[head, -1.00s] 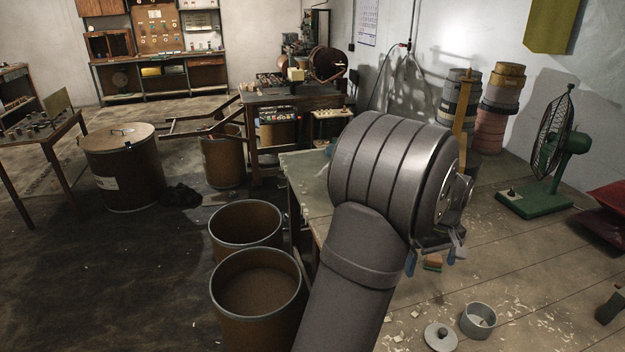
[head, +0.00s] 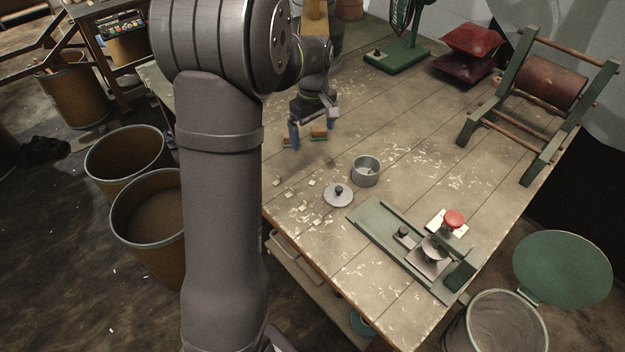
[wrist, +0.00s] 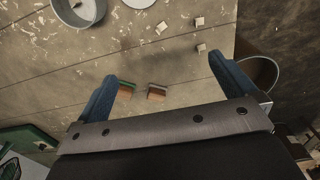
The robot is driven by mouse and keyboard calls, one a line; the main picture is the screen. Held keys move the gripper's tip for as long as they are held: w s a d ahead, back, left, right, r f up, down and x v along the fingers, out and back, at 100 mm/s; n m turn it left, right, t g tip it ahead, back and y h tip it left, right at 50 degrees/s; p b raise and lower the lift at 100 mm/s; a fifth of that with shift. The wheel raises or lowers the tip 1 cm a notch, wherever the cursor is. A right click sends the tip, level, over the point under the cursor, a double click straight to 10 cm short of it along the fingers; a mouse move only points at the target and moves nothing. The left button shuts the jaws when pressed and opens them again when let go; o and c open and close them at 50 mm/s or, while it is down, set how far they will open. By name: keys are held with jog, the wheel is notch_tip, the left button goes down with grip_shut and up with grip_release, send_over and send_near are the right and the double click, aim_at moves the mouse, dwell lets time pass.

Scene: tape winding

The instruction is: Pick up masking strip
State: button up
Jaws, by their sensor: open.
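Several small pale squares, which may be the masking strip, lie flat on the worktable (head: 400,130). One pale piece (head: 314,183) is near the round tin, and others show in the wrist view, such as one piece (wrist: 161,27). I cannot tell which one the task names. My gripper (head: 312,122) is over the table beyond the tin, with its two blue fingers apart and nothing between them. In the wrist view my gripper (wrist: 163,68) is open wide, and the pale pieces lie beyond its fingertips, not touching them.
Two small wood-and-felt blocks (wrist: 157,91) lie below the gripper. An open metal tin (head: 366,171) and its knobbed lid (head: 338,196) stand nearby. Pale scraps litter the table.

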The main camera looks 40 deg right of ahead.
aim_at(314, 176)
jog(key=c, duration=1.4)
jog(key=shift+o, duration=0.2)
jog(key=f+m, duration=0.4)
jog(key=f, duration=0.1)
jog(key=f+m, duration=0.5)
jog(key=f, duration=0.1)
jog(key=f+m, duration=0.4)
jog(key=f, duration=0.2)
jog(key=shift+w+d+m, duration=0.2)
jog(key=shift+d+m, duration=0.05)
jog(key=shift+m, duration=0.05)
